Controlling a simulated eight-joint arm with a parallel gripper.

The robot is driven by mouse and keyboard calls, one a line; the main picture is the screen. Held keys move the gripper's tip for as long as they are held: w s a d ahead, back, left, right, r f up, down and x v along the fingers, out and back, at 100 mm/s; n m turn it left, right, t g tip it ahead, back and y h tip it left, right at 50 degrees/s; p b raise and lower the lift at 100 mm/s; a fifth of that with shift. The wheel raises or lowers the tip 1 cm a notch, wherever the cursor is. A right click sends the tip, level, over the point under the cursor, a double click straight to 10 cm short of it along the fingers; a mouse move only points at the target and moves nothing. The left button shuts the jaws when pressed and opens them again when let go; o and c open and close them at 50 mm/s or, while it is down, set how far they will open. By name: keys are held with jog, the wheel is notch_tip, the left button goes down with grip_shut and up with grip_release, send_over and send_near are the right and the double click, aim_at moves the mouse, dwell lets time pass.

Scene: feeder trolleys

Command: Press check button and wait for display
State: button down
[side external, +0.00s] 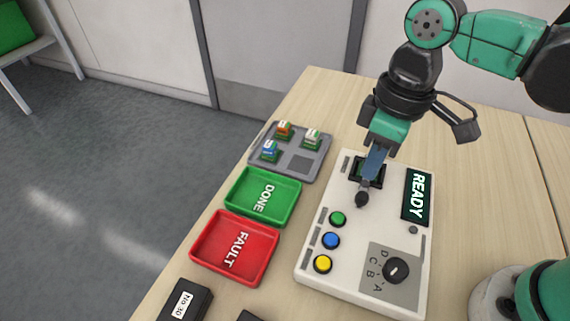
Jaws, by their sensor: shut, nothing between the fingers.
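The white tester box (325,275) lies on the wooden table. Its dark display (417,197) reads READY. A green button (338,219), a blue button (331,240) and a yellow button (323,264) run along its left side; no label naming the check button is readable. A dark knob (396,270) sits on a grey panel marked with letters A to D. My gripper (362,198) is shut and empty, pointing down above the box, up and right of the green button. It partly covers a dark socket (357,171); I cannot tell what the socket holds.
A grey tray (289,173) with 3 small modules stands at the back left. A green DONE bin (233,207) and a red FAULT bin (205,254) stand left of the box. A black box labelled No 30 (172,308) is at the front.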

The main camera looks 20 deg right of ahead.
aim_at(335, 239)
jog(key=s+a+r+n+t+y, duration=0.2)
jog(key=s+a+r+n+t, duration=0.1)
jog(key=a+n+t, duration=0.3)
jog(key=shift+s+n+t, duration=0.25)
jog(key=shift+n+t, duration=0.05)
jog(key=shift+f, duration=4.35)
jog(key=shift+f, duration=0.4)
jog(key=shift+r, duration=0.45)
